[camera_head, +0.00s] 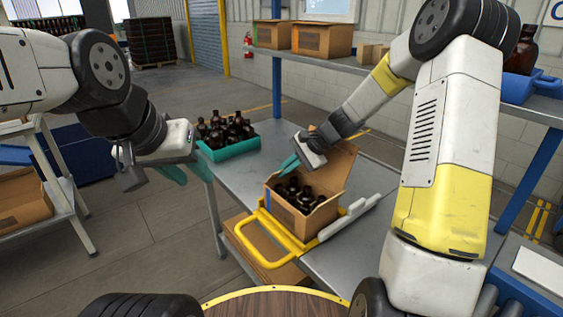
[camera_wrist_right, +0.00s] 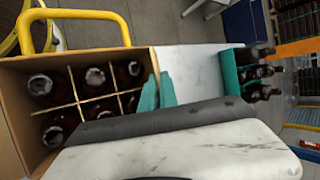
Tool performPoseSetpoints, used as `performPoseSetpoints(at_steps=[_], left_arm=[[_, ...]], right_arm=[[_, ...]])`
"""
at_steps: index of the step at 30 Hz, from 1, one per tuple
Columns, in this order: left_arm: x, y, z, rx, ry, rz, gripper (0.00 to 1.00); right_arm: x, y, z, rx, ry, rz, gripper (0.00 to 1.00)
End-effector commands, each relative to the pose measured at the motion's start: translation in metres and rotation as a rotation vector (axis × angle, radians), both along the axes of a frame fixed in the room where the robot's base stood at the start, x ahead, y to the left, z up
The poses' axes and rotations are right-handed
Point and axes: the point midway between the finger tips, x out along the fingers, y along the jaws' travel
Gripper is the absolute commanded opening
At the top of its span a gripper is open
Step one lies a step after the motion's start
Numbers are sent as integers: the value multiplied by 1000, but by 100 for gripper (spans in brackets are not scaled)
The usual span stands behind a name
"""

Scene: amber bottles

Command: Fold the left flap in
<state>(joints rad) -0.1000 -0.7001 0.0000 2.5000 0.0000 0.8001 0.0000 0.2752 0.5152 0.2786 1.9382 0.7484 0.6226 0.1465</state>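An open cardboard box (camera_head: 296,219) stands on the grey table, holding several dark amber bottles (camera_head: 298,190) between dividers; the bottles also show in the right wrist view (camera_wrist_right: 90,78). A tall flap (camera_head: 336,172) stands raised at the box's back right. I cannot make out the left flap clearly. My right gripper (camera_head: 290,164) is at the box's back left edge. Its teal fingers (camera_wrist_right: 157,92) lie close together at that edge; whether they pinch cardboard is unclear. My left gripper (camera_head: 188,171) hangs left of the box, fingers apart and empty.
A yellow-handled frame (camera_head: 262,262) surrounds the box's front. A teal crate (camera_head: 232,150) of bottles stands at the table's back left. A shelf with cartons (camera_head: 322,39) is behind. Bare table (camera_head: 235,185) lies between crate and box.

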Motion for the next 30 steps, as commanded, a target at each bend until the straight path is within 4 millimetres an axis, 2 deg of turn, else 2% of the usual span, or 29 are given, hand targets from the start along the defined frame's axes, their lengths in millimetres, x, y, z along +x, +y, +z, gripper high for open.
performPoseSetpoints(at_steps=[14, 15, 17, 18, 26, 30], left_arm=[[0, 0, 0, 0, 0, 0, 36], [0, 0, 0, 0, 0, 0, 36], [0, 0, 0, 0, 0, 0, 36], [0, 0, 0, 0, 0, 0, 36], [0, 0, 0, 0, 0, 0, 36], [0, 0, 0, 0, 0, 0, 36]], right_arm=[[-1, -1, -1, 21, -37, -1, 0], [-1, -1, -1, 21, -37, -1, 12], [-1, -1, -1, 21, -37, -1, 24], [-1, -1, -1, 21, -37, -1, 26], [-1, -1, -1, 21, -36, -2, 26], [-1, -1, 7, 22, -38, 0, 26]])
